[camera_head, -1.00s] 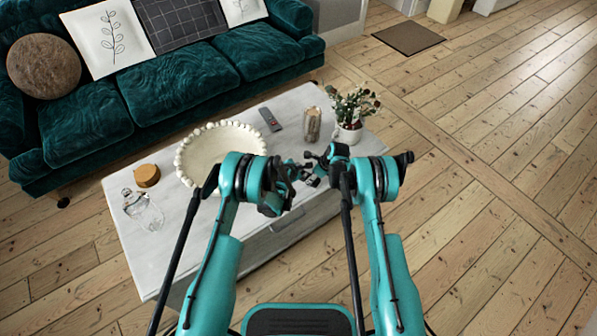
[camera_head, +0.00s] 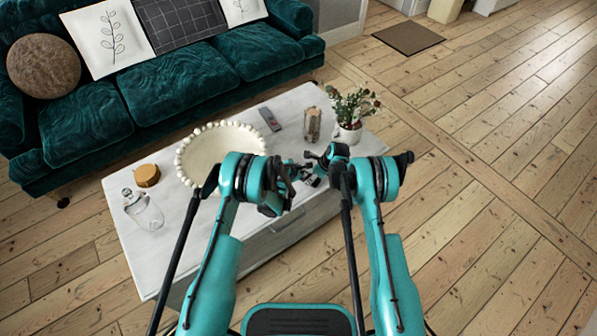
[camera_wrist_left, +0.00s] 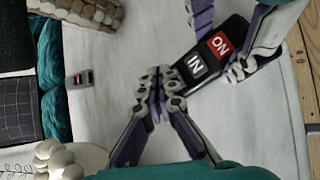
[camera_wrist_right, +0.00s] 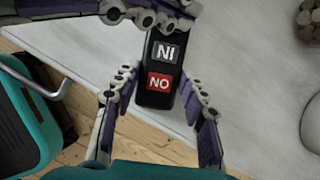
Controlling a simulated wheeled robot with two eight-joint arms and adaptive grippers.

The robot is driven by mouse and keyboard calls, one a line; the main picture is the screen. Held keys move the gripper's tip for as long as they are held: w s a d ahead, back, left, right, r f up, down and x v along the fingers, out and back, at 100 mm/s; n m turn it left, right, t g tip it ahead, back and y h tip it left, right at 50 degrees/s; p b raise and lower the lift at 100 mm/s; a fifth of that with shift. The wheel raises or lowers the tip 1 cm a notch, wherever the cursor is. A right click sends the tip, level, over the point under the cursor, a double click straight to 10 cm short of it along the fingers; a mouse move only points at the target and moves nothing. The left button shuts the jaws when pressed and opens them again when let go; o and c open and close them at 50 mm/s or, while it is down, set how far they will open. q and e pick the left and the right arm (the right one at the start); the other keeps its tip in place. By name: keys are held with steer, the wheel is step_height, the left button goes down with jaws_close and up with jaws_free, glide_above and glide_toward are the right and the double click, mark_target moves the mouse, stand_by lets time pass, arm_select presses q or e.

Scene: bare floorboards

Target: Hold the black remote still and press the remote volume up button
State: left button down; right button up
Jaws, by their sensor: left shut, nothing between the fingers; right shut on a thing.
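The black remote (camera_wrist_right: 169,50) is held between the fingers of my right gripper (camera_wrist_right: 158,88), above the table. It has a red label and a grey label with white letters, and it also shows in the left wrist view (camera_wrist_left: 239,31). In the head view my right gripper (camera_head: 317,168) is small and partly covers the remote. My left gripper (camera_wrist_left: 157,78) is shut and empty, its fingertips close beside the remote's end near the grey label. I cannot tell whether they touch it. In the head view my left gripper (camera_head: 294,173) is partly hidden by its own wrist.
On the white table (camera_head: 165,255) lie a grey remote (camera_head: 269,118), a beaded bowl (camera_head: 222,130), a glass bottle (camera_head: 146,212), a brown lidded jar (camera_head: 147,175), a wooden holder (camera_head: 312,124) and a potted plant (camera_head: 349,134). A green sofa (camera_head: 170,90) stands behind.

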arm_select(q)
steer(key=shift+f, duration=0.15)
steer(key=shift+f, duration=0.25)
steer(key=shift+f, duration=0.4)
stand_by(0.6)
stand_by(0.4)
steer(key=shift+r, duration=0.85)
steer(key=shift+r, duration=2.5)
